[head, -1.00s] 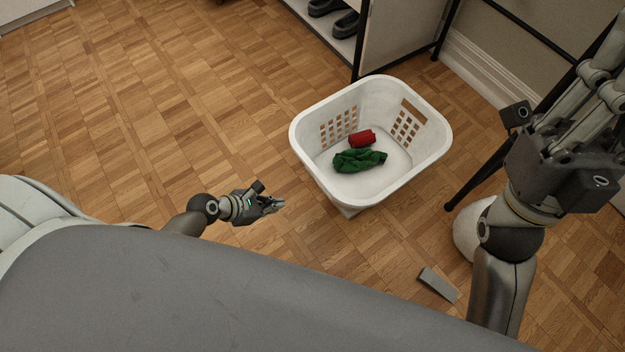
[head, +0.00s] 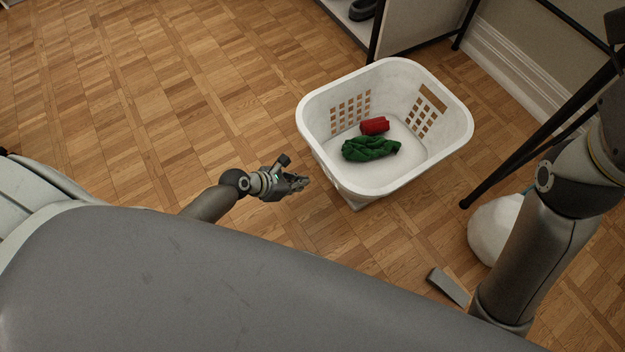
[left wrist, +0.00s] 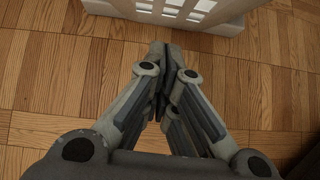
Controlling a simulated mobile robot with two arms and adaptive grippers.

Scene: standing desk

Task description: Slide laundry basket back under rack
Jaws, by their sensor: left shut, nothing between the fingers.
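The white laundry basket (head: 318,160) stands on the wooden floor in the middle of the head view. It has square holes in its walls, and a green cloth (head: 370,149) and a red cloth (head: 375,126) lie inside it. My left gripper (head: 305,183) is shut and empty, just left of the basket's near-left side and apart from it. In the left wrist view the closed fingers (left wrist: 158,50) point toward the basket's lower wall (left wrist: 185,10), with a strip of floor between. The rack (head: 420,25) is at the top, behind the basket, only partly visible. My right gripper is out of view.
A dark shoe (head: 362,9) sits on the rack's low shelf. Slanted black legs (head: 530,155) stand to the right of the basket. A white rounded object (head: 493,228) and a grey flat piece (head: 449,287) lie on the floor at lower right. The floor at left is clear.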

